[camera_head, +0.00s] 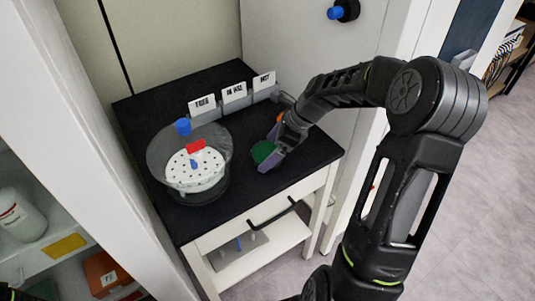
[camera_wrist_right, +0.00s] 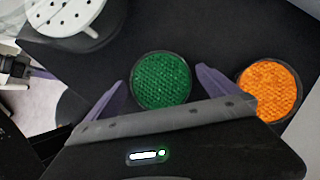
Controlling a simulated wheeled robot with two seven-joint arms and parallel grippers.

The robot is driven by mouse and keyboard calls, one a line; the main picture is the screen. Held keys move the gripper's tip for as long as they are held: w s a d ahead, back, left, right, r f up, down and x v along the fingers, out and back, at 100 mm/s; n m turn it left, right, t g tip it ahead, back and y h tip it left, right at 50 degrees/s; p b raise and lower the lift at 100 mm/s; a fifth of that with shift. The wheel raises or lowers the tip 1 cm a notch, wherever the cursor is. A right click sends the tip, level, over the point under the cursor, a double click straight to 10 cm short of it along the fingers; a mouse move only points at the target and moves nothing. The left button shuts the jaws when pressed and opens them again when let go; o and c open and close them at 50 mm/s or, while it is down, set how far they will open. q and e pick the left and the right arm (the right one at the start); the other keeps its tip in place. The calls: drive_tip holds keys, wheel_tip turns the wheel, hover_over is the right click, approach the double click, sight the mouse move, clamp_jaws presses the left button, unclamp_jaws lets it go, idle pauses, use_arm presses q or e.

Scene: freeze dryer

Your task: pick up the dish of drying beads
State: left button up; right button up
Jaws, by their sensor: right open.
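A round dark-rimmed dish of green beads (camera_wrist_right: 162,80) lies on the black table top. It also shows in the head view (camera_head: 262,151), partly covered by my gripper. A similar dish of orange beads (camera_wrist_right: 269,90) lies to its right in the wrist view; only a sliver of orange shows in the head view. My right gripper (camera_head: 269,148) is open. In the wrist view its two purple fingers (camera_wrist_right: 160,77) stand on either side of the green dish, with gaps between them and its rim. Whether the fingertips touch the table cannot be told.
A clear round chamber (camera_head: 160,150) with a white perforated plate (camera_head: 195,170) stands on the table's left side. Label cards, including FREE (camera_head: 202,104) and HOT (camera_head: 264,80), stand at the back. White cabinet walls flank the table (camera_head: 215,208).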

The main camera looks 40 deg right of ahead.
sight(270, 152)
drive_tip(key=shift+c, duration=0.2)
drive_tip(key=c, duration=1.3)
wheel_tip(270, 152, up, 10)
idle(0.6)
